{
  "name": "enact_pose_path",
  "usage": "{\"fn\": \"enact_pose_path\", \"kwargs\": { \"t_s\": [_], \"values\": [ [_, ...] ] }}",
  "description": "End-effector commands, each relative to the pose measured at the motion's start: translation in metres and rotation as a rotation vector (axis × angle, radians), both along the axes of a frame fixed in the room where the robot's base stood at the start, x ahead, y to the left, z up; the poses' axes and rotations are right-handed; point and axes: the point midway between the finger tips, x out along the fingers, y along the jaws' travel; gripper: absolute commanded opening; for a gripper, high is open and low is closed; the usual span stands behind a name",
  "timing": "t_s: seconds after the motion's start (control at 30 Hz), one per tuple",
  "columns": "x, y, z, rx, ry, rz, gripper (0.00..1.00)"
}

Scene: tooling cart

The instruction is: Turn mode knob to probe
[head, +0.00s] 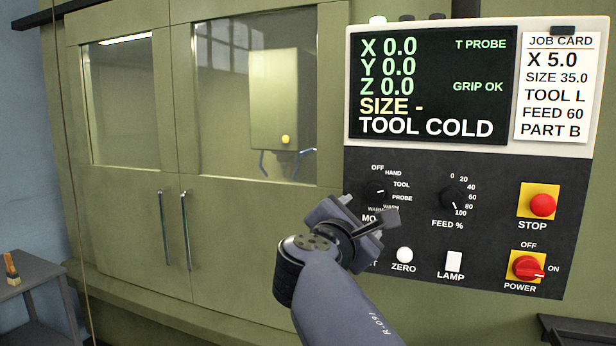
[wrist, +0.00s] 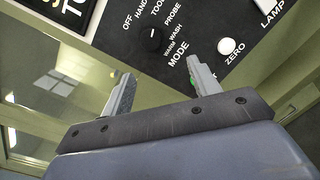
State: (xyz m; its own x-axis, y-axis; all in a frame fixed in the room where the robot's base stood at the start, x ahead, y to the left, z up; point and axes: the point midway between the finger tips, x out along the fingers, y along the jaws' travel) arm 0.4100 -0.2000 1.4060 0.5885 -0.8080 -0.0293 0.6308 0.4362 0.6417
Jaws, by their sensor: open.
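The mode knob (head: 376,190) is a small round black dial on the dark control panel, ringed by the labels OFF, HAND, TOOL, PROBE, WASH and WARM. The knob shows whole in the wrist view (wrist: 155,39), beyond the fingertips. It has a small white mark; I cannot tell for certain which label it points at. My gripper (head: 366,209) is open and empty, just below and in front of the knob, apart from it. It hides part of the MODE label in the head view. Both fingers of my gripper (wrist: 161,75) show in the wrist view, spread wide.
The feed knob (head: 454,198) is right of the mode knob. Below are the white zero button (head: 404,255) and the lamp switch (head: 453,261). The red stop button (head: 542,205) and power switch (head: 528,267) are farther right. The screen (head: 428,85) reads TOOL COLD.

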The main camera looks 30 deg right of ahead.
Motion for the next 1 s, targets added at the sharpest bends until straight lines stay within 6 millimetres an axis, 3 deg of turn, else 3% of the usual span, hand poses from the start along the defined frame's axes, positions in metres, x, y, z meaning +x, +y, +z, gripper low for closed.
{"fn": "enact_pose_path", "kwargs": {
  "t_s": [0.03, 0.13, 0.27, 0.7, 1.0],
  "values": [
    [-0.001, -0.001, 0.012, -0.024, 0.004, -0.003, 0.58],
    [0.001, -0.004, 0.017, -0.045, 0.009, -0.005, 0.58],
    [0.008, -0.014, 0.017, -0.046, 0.011, -0.008, 0.58],
    [0.052, -0.075, 0.016, -0.042, 0.01, -0.006, 0.58],
    [0.063, -0.089, 0.015, -0.042, 0.008, -0.004, 0.58]
  ]
}}
